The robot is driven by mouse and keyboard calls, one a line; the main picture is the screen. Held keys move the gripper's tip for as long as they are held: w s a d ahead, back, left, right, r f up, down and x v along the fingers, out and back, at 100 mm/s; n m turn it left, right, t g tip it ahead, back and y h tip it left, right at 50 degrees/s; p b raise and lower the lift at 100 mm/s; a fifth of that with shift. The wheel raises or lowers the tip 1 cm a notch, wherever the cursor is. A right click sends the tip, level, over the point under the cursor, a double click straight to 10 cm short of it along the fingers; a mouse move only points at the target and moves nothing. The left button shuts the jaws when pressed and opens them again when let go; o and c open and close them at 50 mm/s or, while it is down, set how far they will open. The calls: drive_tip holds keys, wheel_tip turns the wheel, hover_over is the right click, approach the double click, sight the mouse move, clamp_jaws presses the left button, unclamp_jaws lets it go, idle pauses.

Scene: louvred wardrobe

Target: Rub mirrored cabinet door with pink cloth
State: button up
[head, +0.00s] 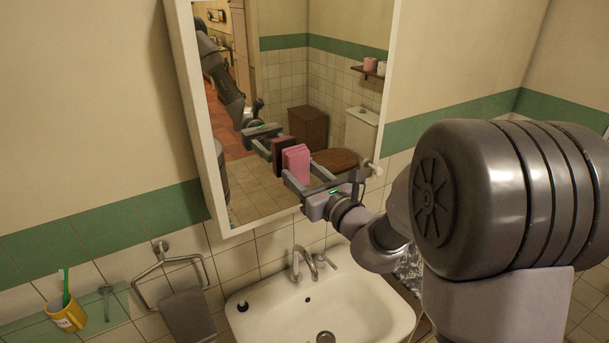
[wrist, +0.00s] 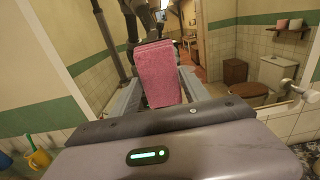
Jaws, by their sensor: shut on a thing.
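The mirrored cabinet door (head: 258,197) hangs above the sink, with a white frame and a white knob (head: 374,169) at its lower right. My gripper (head: 299,173) is in front of the lower part of the mirror, shut on the folded pink cloth (head: 296,160). In the wrist view the cloth (wrist: 157,75) stands between the two fingers, facing the mirror (wrist: 215,75). The mirror reflects my arm, gripper and the cloth's darker far side. The cloth and its reflection look very close; I cannot tell whether the cloth touches the glass.
A white sink (head: 365,315) with a tap (head: 303,262) lies below the door. At the left are a ring with a grey towel (head: 188,316) and a yellow cup (head: 67,317) holding a green toothbrush. The toilet and shelf appear only as reflections.

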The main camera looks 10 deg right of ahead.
drive_tip(key=shift+x, duration=0.8)
drive_tip(key=shift+w+d, duration=0.4)
drive_tip(key=shift+d, duration=0.75)
drive_tip(key=shift+w+d, duration=0.35)
drive_tip(key=shift+d, duration=0.85)
drive_tip(key=shift+w+d, duration=0.4)
drive_tip(key=shift+d, duration=0.75)
drive_tip(key=shift+s+a+b, duration=0.2)
drive_tip(key=shift+s+a, duration=0.2)
drive_tip(key=shift+a, duration=0.8)
drive_tip(key=shift+s+a+b, duration=0.25)
drive_tip(key=shift+s+a, duration=0.2)
drive_tip(key=shift+a, duration=0.8)
drive_tip(key=shift+s+a+b, duration=0.2)
drive_tip(key=shift+s+a, duration=0.2)
drive_tip(key=shift+a, duration=0.8)
drive_tip(key=shift+d, duration=0.1)
drive_tip(key=shift+d, duration=0.15)
drive_tip(key=shift+s+d+f, duration=0.1)
drive_tip(key=shift+s, duration=0.15)
drive_tip(key=shift+b+v, duration=0.55)
drive_tip(key=shift+v, duration=2.15)
